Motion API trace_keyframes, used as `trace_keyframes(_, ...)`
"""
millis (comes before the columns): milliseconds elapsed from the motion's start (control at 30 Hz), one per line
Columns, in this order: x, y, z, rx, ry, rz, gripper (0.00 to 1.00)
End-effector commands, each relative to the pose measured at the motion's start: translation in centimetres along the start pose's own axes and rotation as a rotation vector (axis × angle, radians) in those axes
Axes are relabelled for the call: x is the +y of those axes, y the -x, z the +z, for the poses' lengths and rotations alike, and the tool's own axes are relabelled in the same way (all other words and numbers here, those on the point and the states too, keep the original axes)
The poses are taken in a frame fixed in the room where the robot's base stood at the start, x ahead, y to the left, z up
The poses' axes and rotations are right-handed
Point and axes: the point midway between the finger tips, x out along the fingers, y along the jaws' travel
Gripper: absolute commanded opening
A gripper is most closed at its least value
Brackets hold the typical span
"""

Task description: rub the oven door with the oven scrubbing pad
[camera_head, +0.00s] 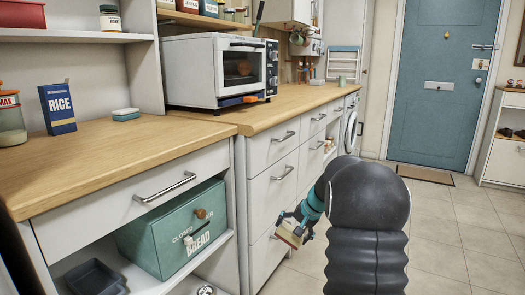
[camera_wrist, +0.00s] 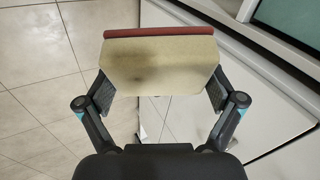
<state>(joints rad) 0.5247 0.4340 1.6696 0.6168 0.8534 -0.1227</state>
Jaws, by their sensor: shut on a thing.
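The oven (camera_head: 205,72) is a white countertop oven on the wooden worktop. My gripper (camera_head: 297,226) is shut on the scrubbing pad (camera_head: 289,234), low beside the drawer fronts and well below and apart from the oven. In the wrist view the pad (camera_wrist: 160,66) is a cream block with a red strip along its far edge and a dark smudge on its face. Both fingers grip its sides.
A teal bread bin (camera_head: 175,235) stands on the open shelf under the nearer counter. A rice box (camera_head: 58,108) and a small teal-and-white block (camera_head: 126,114) stand on that counter. Drawer handles (camera_head: 285,136) jut from the cabinets. Tiled floor (camera_head: 450,235) is clear at the right.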

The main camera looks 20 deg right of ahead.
Motion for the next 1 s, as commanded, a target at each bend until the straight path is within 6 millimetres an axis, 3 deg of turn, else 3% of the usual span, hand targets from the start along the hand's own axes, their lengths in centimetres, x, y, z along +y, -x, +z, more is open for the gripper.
trace_keyframes(33,0.2,1.7,-2.2,0.033,-0.072,-0.020,0.65)
trace_keyframes(200,-0.7,8.4,-7.7,0.129,-0.320,-0.096,0.65)
trace_keyframes(400,-2.8,17.2,-12.3,0.249,-0.563,-0.204,0.65)
trace_keyframes(500,-4.5,21.9,-13.7,0.300,-0.654,-0.266,0.65)
trace_keyframes(633,-7.2,27.8,-14.6,0.348,-0.737,-0.350,0.65)
trace_keyframes(800,-11.5,34.3,-14.0,0.363,-0.782,-0.456,0.65)
trace_keyframes(1000,-15.1,38.3,-12.6,0.342,-0.781,-0.535,0.65)
